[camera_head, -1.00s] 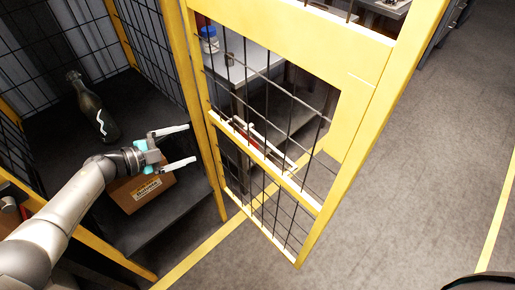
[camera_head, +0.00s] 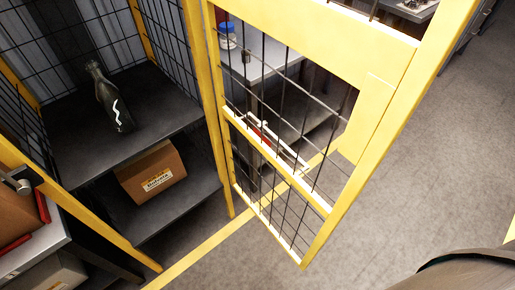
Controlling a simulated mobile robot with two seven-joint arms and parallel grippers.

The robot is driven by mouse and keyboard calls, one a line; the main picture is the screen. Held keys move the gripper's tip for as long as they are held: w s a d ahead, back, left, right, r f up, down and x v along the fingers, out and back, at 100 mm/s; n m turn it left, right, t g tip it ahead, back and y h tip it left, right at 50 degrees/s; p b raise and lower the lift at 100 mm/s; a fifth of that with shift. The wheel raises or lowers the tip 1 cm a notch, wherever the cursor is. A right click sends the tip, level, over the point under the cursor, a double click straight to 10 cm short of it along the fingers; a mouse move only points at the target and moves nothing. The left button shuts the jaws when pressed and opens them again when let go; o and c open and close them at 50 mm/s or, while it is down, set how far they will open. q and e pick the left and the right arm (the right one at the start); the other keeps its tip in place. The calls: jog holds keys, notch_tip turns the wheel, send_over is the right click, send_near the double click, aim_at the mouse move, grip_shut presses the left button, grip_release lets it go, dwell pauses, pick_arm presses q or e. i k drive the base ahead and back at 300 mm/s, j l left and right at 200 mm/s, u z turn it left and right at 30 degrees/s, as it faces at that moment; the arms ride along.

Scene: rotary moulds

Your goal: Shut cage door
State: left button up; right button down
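The yellow-framed mesh cage door (camera_head: 378,120) stands open, swung outward from the yellow post (camera_head: 209,110) at the cage's opening. The cage (camera_head: 60,38) is on the left, with black mesh walls and yellow posts. Inside it, a dark bottle (camera_head: 110,98) stands on the upper dark shelf (camera_head: 160,118), and a cardboard box (camera_head: 152,171) sits on the lower shelf. Neither gripper is in view. A dark rounded shape at the lower right edge is probably part of my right arm; its gripper is not visible.
A worktop with boxes (camera_head: 22,240) stands at the lower left, beside a yellow post. Behind the door mesh is a grey table (camera_head: 262,62). The grey floor (camera_head: 440,170) right of the door is clear. A yellow line (camera_head: 205,250) runs along the floor at the cage opening.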

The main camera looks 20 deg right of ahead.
aim_at(393, 70)
jog(key=l+u, duration=0.3)
jog(key=k+l+u, duration=0.1)
jog(key=l+u, duration=0.2)
jog(key=l, duration=0.15)
jog(key=k+l+u, duration=0.1)
jog(key=l+u, duration=0.2)
jog(key=k+l+u, duration=0.15)
jog(key=l+u, duration=0.15)
jog(key=l, duration=0.15)
jog(key=k+l, duration=0.15)
jog(key=l, duration=0.2)
jog(key=k+l, duration=0.15)
jog(key=l, duration=0.2)
